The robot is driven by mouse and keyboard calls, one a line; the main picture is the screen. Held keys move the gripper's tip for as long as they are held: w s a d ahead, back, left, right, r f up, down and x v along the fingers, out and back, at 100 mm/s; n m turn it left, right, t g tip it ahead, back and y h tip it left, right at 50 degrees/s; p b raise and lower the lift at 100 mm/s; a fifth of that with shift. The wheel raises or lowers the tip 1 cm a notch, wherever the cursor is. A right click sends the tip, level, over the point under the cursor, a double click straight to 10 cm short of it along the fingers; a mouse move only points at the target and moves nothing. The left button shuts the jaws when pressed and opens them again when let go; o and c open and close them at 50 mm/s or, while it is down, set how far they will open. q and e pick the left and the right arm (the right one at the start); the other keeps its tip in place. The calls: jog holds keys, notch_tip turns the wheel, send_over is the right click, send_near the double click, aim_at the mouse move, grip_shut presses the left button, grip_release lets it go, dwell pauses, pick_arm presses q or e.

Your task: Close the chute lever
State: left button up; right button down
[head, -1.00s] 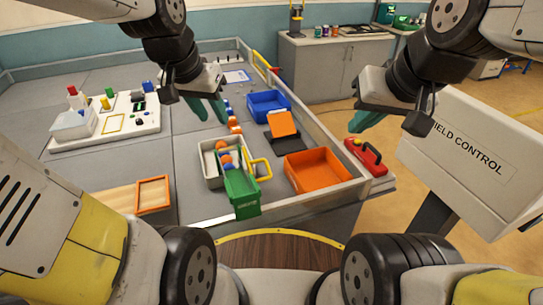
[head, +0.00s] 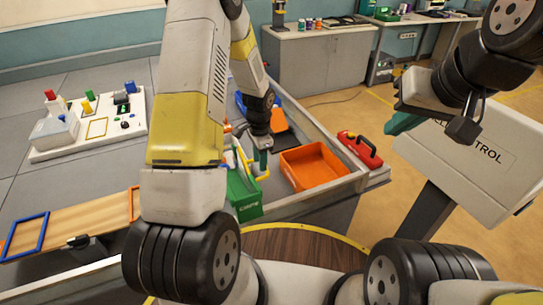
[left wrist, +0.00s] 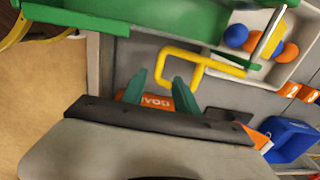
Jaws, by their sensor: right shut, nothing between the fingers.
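The green chute (head: 243,192) stands at the table's near edge, partly hidden by my left arm. Its yellow lever (head: 258,172) sticks out on its right side. In the left wrist view the lever (left wrist: 188,78) is a bent yellow bar between the green chute (left wrist: 150,15) and my fingers. My left gripper (head: 263,160) points down beside the lever. In the left wrist view its teal fingertips (left wrist: 157,80) are apart with nothing held, close to the lever's bent end; contact cannot be told. My right gripper (head: 388,130) is shut and empty, in front of the control box.
A white bin with blue and orange balls (left wrist: 301,57) adjoins the chute. An orange tray (head: 315,168) lies right of the lever. A red case (head: 360,149) sits on the table's right rim. The FIELD CONTROL box (head: 470,165) stands at right. A low wall surrounds the table.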

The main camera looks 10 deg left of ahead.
aim_at(260, 178)
pick_arm(q)
notch_tip(260, 178, down, 7)
jog(key=shift+w+f, duration=0.1)
jog(key=shift+f, duration=0.1)
dwell(0.3)
grip_shut()
jog(key=shift+a, duration=0.1)
dwell(1.2)
